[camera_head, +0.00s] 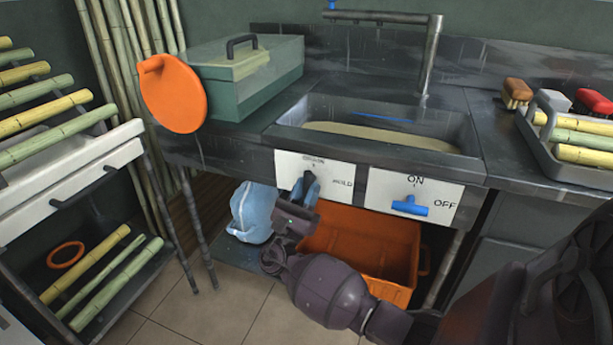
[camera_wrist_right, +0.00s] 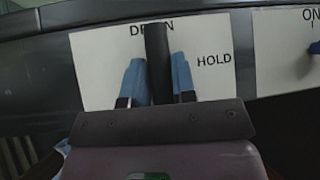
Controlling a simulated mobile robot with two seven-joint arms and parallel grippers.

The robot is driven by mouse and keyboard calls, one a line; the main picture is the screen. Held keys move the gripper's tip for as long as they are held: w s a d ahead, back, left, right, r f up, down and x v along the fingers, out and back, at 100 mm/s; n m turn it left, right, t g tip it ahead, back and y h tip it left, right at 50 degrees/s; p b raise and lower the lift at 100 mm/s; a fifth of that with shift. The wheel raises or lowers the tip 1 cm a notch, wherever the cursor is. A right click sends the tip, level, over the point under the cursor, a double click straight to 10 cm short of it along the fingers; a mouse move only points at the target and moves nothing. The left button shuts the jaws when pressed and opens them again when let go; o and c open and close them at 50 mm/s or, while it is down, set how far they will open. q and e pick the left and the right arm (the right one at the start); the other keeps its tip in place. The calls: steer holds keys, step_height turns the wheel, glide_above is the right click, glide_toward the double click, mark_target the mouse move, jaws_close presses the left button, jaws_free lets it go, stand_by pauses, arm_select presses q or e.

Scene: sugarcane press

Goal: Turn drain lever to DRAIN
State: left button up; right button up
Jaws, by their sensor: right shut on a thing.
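The drain lever (camera_wrist_right: 157,55) is a dark bar on a white panel (camera_head: 330,171) under the sink front. In the right wrist view it stands upright, its upper end over the middle of the word DRAIN. HOLD is printed to its right. My right gripper (camera_head: 306,188) is at the panel, its blue fingertips (camera_wrist_right: 155,82) on both sides of the lever, shut on it. In the head view the gripper hides part of the lever. My left gripper is in neither view.
A second white panel (camera_head: 440,194), marked ON and OFF, has a blue handle (camera_head: 410,206) close to the right. An orange crate (camera_head: 390,250) and a light blue object (camera_head: 255,210) are below the sink (camera_head: 463,135). Racks of cane (camera_head: 60,143) stand at left.

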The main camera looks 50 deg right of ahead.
steer(key=o, duration=0.9)
steer(key=shift+s+d, duration=0.1)
steer(key=v, duration=1)
steer(key=shift+a+f, duration=0.25)
steer(key=shift+a, duration=0.05)
steer(key=shift+r, duration=0.1)
